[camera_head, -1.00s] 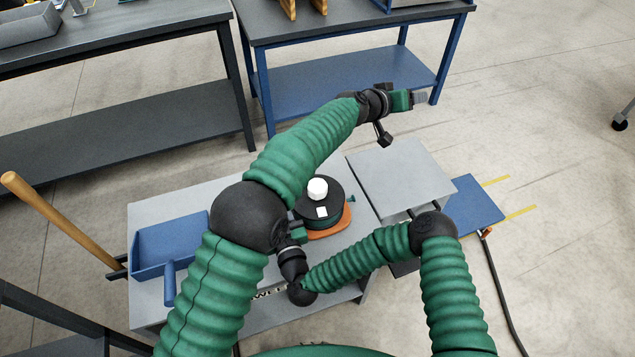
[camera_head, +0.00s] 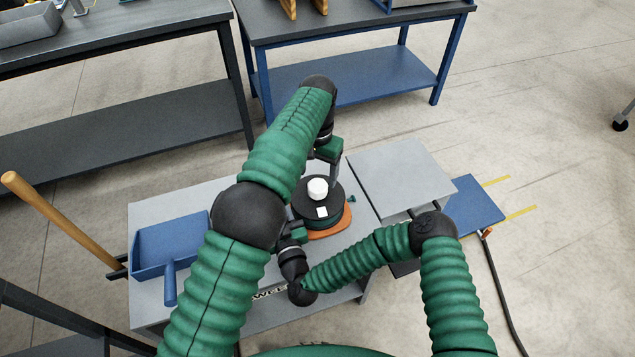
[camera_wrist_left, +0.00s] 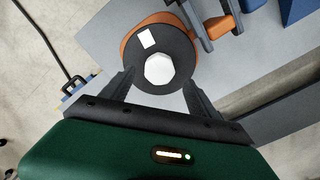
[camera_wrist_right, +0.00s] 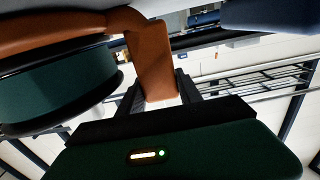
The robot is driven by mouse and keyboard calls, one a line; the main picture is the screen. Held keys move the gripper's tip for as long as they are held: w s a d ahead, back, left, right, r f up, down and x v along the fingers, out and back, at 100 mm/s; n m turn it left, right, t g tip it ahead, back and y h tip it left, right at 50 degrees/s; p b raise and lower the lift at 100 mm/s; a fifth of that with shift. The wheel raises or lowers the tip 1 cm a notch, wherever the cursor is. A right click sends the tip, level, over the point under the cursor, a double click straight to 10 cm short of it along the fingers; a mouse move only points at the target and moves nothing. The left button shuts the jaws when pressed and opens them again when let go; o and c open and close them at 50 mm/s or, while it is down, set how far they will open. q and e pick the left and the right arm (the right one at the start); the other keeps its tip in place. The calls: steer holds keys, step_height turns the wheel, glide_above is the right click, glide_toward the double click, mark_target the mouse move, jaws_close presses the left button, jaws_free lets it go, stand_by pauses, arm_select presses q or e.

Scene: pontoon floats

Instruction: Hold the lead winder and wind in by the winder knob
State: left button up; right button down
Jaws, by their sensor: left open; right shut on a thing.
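The lead winder (camera_head: 318,212) sits on the grey table, with a dark round reel on an orange base. A white knob (camera_head: 317,188) stands on top of the reel, beside a white square label. In the left wrist view the knob (camera_wrist_left: 159,68) lies between and beyond the open fingers. My left gripper (camera_head: 333,172) is open just behind the knob, fingers pointing down; I cannot tell that it touches. In the right wrist view my right gripper (camera_wrist_right: 162,92) is shut on the orange handle (camera_wrist_right: 152,62) of the winder. The head view partly hides that grip behind my arm.
A blue dustpan (camera_head: 165,250) lies on the table's left, near a wooden handle (camera_head: 60,222). A raised grey plate (camera_head: 400,177) stands right of the winder. Workbenches (camera_head: 345,78) stand behind. Open floor (camera_head: 560,130) lies to the right.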

mark_target(318, 185)
arm_select(q)
step_height(318, 185, down, 5)
steer(key=shift+r, duration=0.1)
steer(key=c, duration=1.3)
steer(key=shift+c, duration=0.3)
steer(key=shift+n, duration=0.3)
steer(key=o, duration=1.4)
steer(key=shift+c, duration=0.2)
steer(key=shift+r, duration=0.15)
